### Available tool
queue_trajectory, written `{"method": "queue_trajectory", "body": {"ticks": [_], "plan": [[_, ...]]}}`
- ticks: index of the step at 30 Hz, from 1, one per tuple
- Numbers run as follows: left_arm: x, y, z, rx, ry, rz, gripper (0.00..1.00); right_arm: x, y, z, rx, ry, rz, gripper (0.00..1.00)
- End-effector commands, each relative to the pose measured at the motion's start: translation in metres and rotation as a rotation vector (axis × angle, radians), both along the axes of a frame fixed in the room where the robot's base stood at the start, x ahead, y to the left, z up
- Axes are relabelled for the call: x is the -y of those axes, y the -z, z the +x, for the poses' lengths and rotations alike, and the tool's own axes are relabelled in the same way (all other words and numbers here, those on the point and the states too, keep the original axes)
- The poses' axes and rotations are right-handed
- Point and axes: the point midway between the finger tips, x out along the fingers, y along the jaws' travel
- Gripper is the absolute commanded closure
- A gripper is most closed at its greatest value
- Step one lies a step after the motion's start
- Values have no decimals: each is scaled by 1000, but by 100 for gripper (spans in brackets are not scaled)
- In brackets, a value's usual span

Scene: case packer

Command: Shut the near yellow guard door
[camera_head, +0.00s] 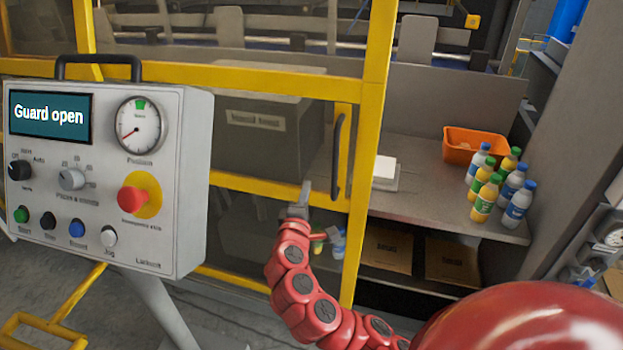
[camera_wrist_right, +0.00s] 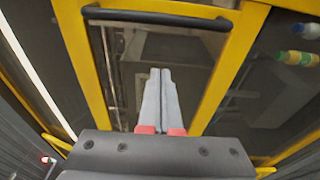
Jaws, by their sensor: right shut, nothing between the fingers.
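The near guard door has a yellow frame (camera_head: 372,130) with see-through panels, and its yellow bars also show in the wrist view (camera_wrist_right: 235,62). A dark upright handle (camera_head: 338,155) is fixed on it; it crosses the top of the wrist view (camera_wrist_right: 158,17). My right gripper (camera_head: 298,203) is shut and empty, just left of the handle's lower end in the head view, in front of the lower yellow rail. In the wrist view its fingers (camera_wrist_right: 160,78) point toward the handle, with a gap in the picture. Contact with the door cannot be told. My left gripper is not in view.
A grey control panel (camera_head: 190,190) at left reads "Guard open" on its screen (camera_head: 50,115). Right of the yellow post, a grey shelf (camera_head: 420,198) holds an orange bin (camera_head: 470,147), several bottles (camera_head: 484,198) and a white stack (camera_head: 385,172). Cardboard boxes (camera_head: 388,250) lie below.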

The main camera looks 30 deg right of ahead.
Motion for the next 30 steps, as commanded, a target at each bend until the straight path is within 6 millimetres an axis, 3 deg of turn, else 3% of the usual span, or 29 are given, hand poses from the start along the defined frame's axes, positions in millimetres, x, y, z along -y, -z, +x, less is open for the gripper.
{"method": "queue_trajectory", "body": {"ticks": [20, 24, 30], "plan": [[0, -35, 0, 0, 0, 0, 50, 64, 0, 73, -3, -1, 4, 100], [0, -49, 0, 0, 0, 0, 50, 73, -2, 52, -2, -5, 1, 100], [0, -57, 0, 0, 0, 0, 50, 80, -1, 39, 0, -5, 1, 100]]}}
